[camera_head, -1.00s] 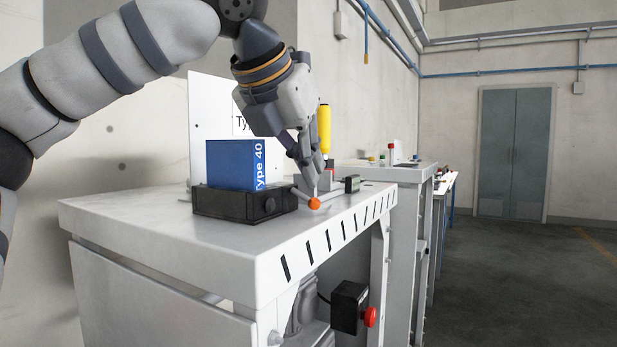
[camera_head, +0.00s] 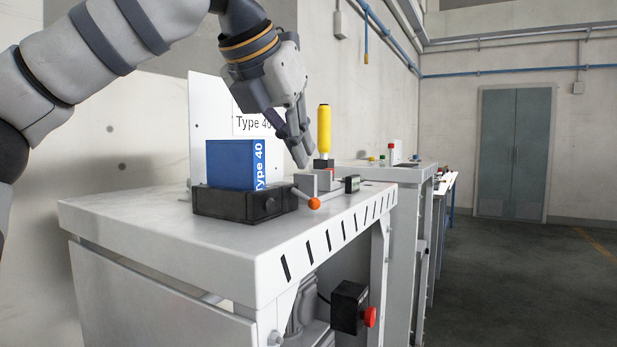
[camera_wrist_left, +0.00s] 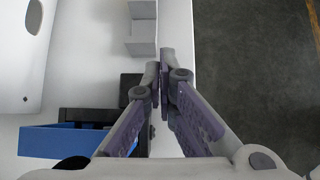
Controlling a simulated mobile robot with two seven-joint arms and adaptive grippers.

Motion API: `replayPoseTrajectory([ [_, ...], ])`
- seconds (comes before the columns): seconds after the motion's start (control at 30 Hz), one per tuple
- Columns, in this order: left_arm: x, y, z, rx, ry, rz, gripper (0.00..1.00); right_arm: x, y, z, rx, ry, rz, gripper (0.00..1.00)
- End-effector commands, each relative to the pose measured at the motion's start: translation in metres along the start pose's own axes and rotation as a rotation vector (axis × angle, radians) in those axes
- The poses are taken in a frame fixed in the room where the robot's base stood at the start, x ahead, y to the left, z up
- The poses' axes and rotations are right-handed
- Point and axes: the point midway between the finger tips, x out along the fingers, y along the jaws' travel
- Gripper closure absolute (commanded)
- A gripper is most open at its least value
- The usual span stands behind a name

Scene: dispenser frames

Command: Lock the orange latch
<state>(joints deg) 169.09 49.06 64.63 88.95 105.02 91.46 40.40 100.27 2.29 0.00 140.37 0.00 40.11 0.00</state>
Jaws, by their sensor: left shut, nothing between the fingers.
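The orange latch (camera_head: 314,203) is a short grey lever ending in an orange ball. It sits at the front of the white bench top, just right of the black holder (camera_head: 245,203) that carries a blue box marked "Type 40" (camera_head: 230,165). My left gripper (camera_head: 301,160) is shut and empty, pointing down above the latch and behind it, apart from it. In the left wrist view the shut fingers (camera_wrist_left: 164,70) fill the middle, and the orange ball is not visible there. My right gripper is not in view.
A grey block (camera_head: 316,181) and a yellow-handled tool (camera_head: 324,130) stand close behind the latch. A small black device (camera_head: 352,184) lies to the right. A white "Type 40" panel (camera_head: 210,110) stands behind the blue box. The bench's front strip is clear.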

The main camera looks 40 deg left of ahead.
Motion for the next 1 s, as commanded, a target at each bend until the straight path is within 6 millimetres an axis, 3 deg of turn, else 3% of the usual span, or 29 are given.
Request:
replayPoseTrajectory([
  [0.6,-0.033,0.024,0.024,0.0,0.0,0.001,1.0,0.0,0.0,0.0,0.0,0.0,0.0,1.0],
  [1.0,-0.035,0.025,0.025,0.001,0.0,0.0,1.0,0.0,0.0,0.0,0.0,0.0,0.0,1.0],
])
